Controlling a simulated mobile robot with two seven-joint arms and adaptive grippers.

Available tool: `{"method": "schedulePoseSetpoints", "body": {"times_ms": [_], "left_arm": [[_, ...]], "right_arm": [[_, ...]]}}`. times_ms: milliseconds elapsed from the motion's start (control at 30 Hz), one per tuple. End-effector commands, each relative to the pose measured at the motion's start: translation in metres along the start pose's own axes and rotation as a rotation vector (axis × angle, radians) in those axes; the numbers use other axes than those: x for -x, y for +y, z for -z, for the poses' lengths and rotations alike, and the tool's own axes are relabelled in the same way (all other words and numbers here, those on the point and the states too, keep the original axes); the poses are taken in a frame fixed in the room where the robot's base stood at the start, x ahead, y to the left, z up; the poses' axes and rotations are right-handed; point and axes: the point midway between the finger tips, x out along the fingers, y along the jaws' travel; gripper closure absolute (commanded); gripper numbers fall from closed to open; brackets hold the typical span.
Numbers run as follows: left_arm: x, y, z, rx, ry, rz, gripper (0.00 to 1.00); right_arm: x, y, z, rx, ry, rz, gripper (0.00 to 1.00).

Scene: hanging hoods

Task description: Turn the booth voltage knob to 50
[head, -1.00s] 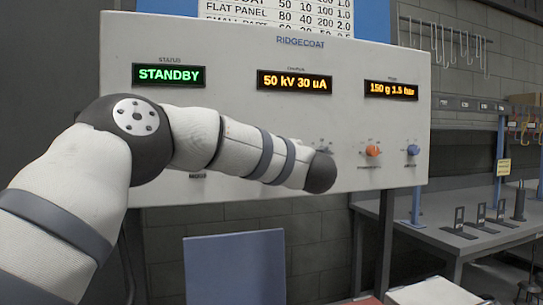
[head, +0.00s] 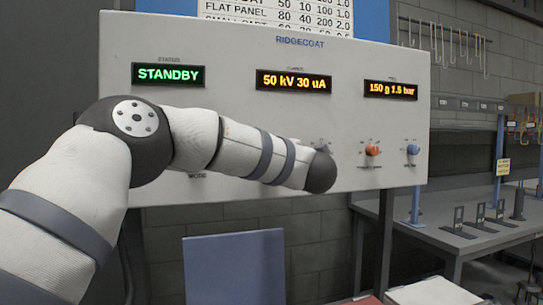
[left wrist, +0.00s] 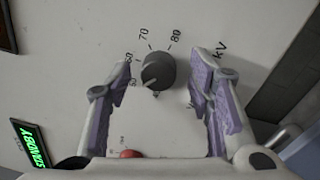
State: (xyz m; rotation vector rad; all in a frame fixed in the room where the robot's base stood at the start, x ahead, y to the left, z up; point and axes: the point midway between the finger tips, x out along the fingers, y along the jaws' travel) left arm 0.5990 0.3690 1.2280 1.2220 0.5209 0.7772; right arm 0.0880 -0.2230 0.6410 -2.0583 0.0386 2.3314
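The control panel (head: 230,130) shows a display (head: 294,81) reading 50 kV 30 uA. In the left wrist view the dark round voltage knob (left wrist: 158,70) sits on the panel, with 70, 80 and kV printed around it. Smaller labels at its lower left are partly blurred. A pale mark on the knob appears to face that side. My left gripper (left wrist: 162,72) is open, its purple-padded fingers on either side of the knob with gaps between. In the head view my left arm hides the knob and the gripper. My right gripper is in neither view.
An orange knob (head: 372,150) and a blue knob (head: 413,150) are on the panel's right part. A green STANDBY display (head: 168,74) is at upper left. A grey bench (head: 470,240) with small fixtures stands at the right. A blue-grey board (head: 235,270) is below the panel.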

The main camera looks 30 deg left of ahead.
Motion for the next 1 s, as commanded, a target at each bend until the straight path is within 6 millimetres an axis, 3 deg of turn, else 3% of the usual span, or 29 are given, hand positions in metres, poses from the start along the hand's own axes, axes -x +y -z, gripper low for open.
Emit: {"method": "schedulePoseSetpoints", "body": {"times_ms": [167,500,600,733,1000], "left_arm": [[0.007,0.001,-0.001,0.001,-0.002,0.000,0.53],[0.092,0.001,-0.001,-0.002,-0.004,-0.001,0.53],[0.109,0.000,-0.001,-0.001,-0.003,-0.001,0.53],[0.119,0.000,0.000,0.000,-0.001,0.000,0.53],[0.120,0.000,0.000,0.000,0.000,0.000,0.53]], "right_arm": [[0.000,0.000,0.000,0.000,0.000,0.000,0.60],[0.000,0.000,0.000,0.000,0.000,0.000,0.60],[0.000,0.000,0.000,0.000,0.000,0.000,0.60],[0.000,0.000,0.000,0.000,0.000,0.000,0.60],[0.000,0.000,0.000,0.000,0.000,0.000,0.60]]}}
